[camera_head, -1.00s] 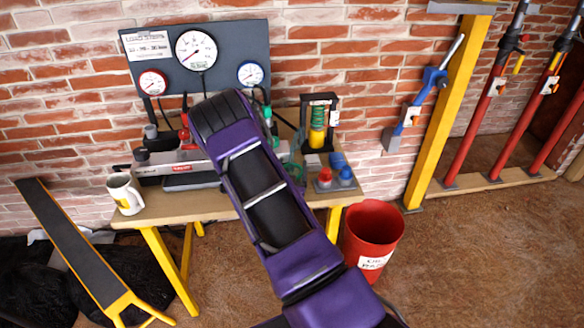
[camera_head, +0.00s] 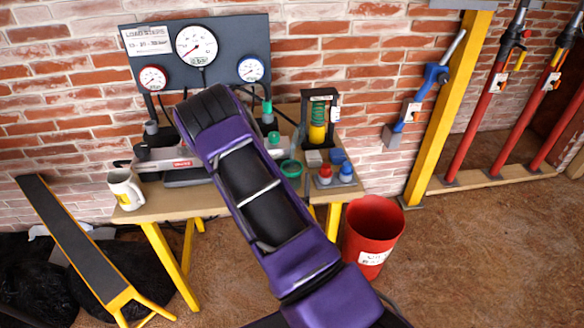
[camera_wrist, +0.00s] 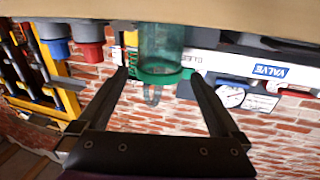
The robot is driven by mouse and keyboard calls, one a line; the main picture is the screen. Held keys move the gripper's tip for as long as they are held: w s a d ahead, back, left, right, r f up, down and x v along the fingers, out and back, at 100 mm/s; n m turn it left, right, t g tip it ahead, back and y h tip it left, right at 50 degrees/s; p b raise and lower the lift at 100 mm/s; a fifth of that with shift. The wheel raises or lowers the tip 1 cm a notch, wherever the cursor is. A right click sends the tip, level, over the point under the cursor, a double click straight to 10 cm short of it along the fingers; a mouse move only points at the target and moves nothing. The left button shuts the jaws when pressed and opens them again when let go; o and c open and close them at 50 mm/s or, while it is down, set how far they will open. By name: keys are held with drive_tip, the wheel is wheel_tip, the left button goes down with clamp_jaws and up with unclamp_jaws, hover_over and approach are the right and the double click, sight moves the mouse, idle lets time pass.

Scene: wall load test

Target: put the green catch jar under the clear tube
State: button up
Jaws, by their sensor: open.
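The green catch jar (camera_wrist: 162,45) is see-through green with a darker green rim. The wrist view is upside down, so the jar hangs from the table at its top. My gripper (camera_wrist: 157,80) is open, its two fingers reaching toward the jar, one on each side of its rim. I cannot tell whether they touch it. In the head view the jar's rim (camera_head: 291,168) shows just right of my arm, which hides the gripper. A faint clear curved piece, perhaps the clear tube (camera_wrist: 152,96), shows beyond the rim; its end is hard to make out.
The wooden table (camera_head: 160,207) holds a white mug (camera_head: 125,190), a pump with a VALVE label (camera_wrist: 270,71), red and blue pots (camera_head: 335,176) and a black stand (camera_head: 318,118) with a green spring. A gauge board (camera_head: 200,50) stands behind. A red bin (camera_head: 372,232) stands right.

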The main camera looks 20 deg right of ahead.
drive_tip(key=shift+v, duration=2.4)
